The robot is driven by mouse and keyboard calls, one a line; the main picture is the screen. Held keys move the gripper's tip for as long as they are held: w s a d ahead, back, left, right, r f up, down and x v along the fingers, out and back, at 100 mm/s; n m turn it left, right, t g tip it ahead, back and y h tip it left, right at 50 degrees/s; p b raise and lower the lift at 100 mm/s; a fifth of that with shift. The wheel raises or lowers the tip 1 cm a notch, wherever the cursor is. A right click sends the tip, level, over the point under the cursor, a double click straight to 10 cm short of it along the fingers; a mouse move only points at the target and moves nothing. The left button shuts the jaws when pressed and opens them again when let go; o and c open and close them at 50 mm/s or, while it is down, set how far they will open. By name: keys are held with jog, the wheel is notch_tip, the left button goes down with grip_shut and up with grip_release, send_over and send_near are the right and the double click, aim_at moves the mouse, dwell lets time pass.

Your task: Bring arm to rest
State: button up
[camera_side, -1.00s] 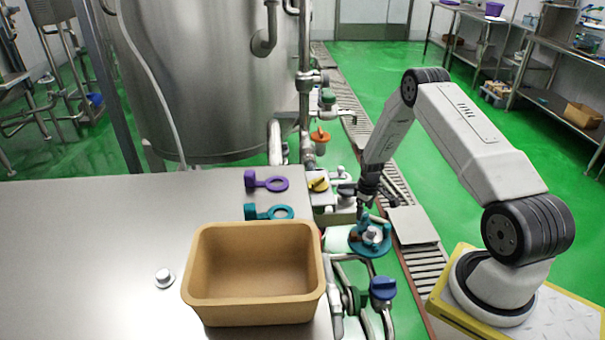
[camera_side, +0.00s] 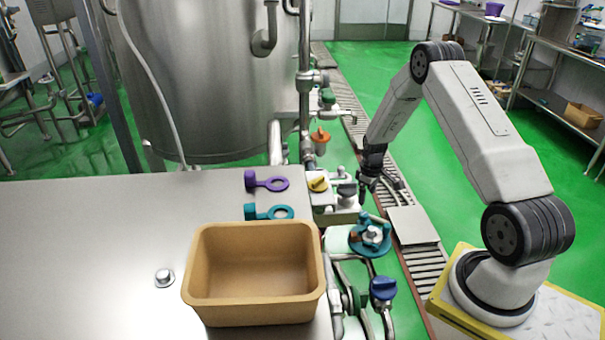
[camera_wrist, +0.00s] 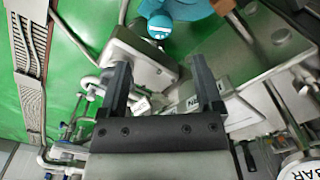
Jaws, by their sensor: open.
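My gripper (camera_side: 368,196) hangs at the end of my arm in the side view, above the pipework between the steel table and the grated floor channel. It is apart from the teal valve fitting (camera_side: 371,238), which lies just below it in the picture. In the wrist view my gripper (camera_wrist: 162,92) shows two dark fingers spread apart with nothing between them. Part of a teal piece (camera_wrist: 180,10) shows beyond the fingers at the top of the wrist view.
A tan bin (camera_side: 252,310) stands empty on the steel table (camera_side: 80,240). A blue valve knob (camera_side: 383,288) and a yellow knob (camera_side: 318,184) are on the pipework. A big steel tank (camera_side: 205,80) stands behind.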

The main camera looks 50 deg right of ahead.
jog(key=a+r+t, duration=0.1)
jog(key=a+r, duration=1.2)
jog(key=a, duration=0.3)
jog(key=s+a+r, duration=0.3)
jog(key=s+a, duration=0.2)
jog(key=a, duration=0.2)
jog(key=s+a+r+t, duration=0.1)
jog(key=s+a+r, duration=0.3)
jog(key=a, duration=0.3)
jog(key=shift+s+t, duration=0.3)
jog(key=shift+s, duration=0.2)
